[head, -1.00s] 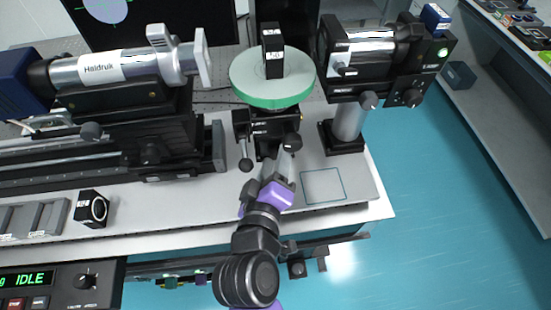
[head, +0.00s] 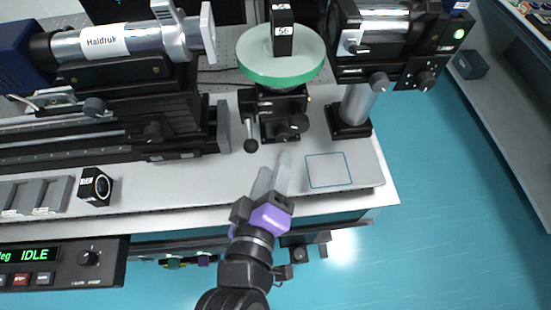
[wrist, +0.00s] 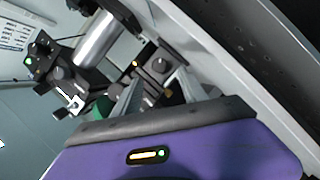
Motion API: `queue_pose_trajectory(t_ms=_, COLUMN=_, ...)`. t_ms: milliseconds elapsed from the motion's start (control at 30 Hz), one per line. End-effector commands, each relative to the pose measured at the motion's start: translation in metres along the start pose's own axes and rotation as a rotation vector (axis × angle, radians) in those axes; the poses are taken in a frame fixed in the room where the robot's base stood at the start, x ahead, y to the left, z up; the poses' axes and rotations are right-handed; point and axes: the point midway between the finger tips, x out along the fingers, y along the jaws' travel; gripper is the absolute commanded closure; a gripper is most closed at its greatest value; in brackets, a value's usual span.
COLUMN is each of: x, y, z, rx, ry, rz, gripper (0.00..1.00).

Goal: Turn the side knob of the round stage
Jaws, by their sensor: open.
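The round stage (head: 270,72) has a green-edged pale disc on a black base. A black block marked 50 (head: 282,38) stands on the disc. My gripper (head: 274,168) is open, with two pale fingers pointing up toward the base. It is in front of the knob, apart from it, and looks empty. In the wrist view the fingers (wrist: 155,90) reach toward the black stage parts; which knob lies between them is unclear.
The Haldruk tube (head: 120,40) on its rail stands left. A post-mounted instrument (head: 385,45) stands right. A small black block (head: 95,186) is at the front left. The bench near the outlined square (head: 328,170) is clear.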

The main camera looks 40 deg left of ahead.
Motion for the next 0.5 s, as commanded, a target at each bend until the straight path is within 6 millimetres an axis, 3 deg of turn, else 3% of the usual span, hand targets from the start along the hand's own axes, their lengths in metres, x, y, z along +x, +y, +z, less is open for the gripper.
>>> queue_pose_trajectory(t_ms=333, x=0.000, y=-0.002, z=-0.001, rx=0.020, ry=0.010, rz=-0.009, gripper=0.50)
queue_pose_trajectory(t_ms=500, x=0.006, y=-0.020, z=-0.005, rx=0.234, ry=0.100, rz=-0.092, gripper=0.50)
